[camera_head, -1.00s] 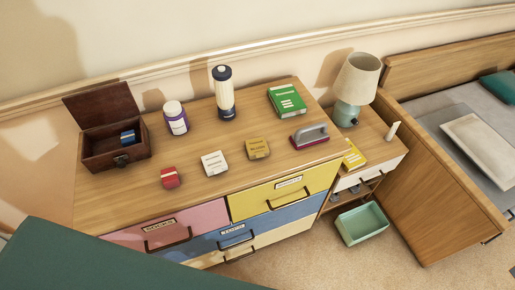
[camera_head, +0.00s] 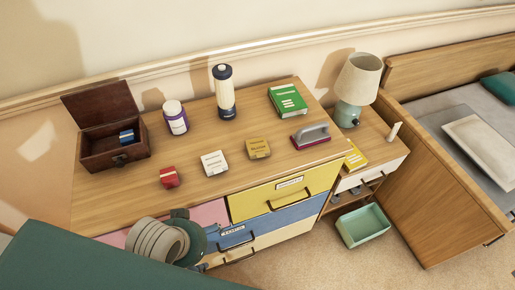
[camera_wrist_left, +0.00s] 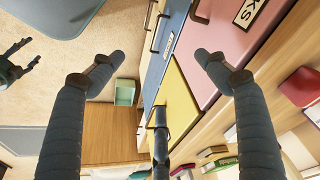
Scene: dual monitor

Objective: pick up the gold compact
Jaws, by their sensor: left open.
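The gold compact (camera_head: 257,148) lies on the dresser top in the head view, right of a white compact (camera_head: 214,163) and in front of a green book (camera_head: 288,100). My left gripper (camera_head: 192,240) is low at the front of the dresser, before the pink and blue drawers, well apart from the gold compact. In the left wrist view its two fingers (camera_wrist_left: 160,58) are spread wide with nothing between them. I cannot make out the gold compact surely in that view. My right gripper (camera_wrist_left: 22,62) shows at the left edge of the wrist view, its fingers apart.
A red box (camera_head: 170,177) lies left of the white compact. A maroon-based handled tool (camera_head: 310,136) lies right of the gold compact. A purple-labelled jar (camera_head: 176,117), a tall canister (camera_head: 223,92) and an open wooden box (camera_head: 117,148) stand behind.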

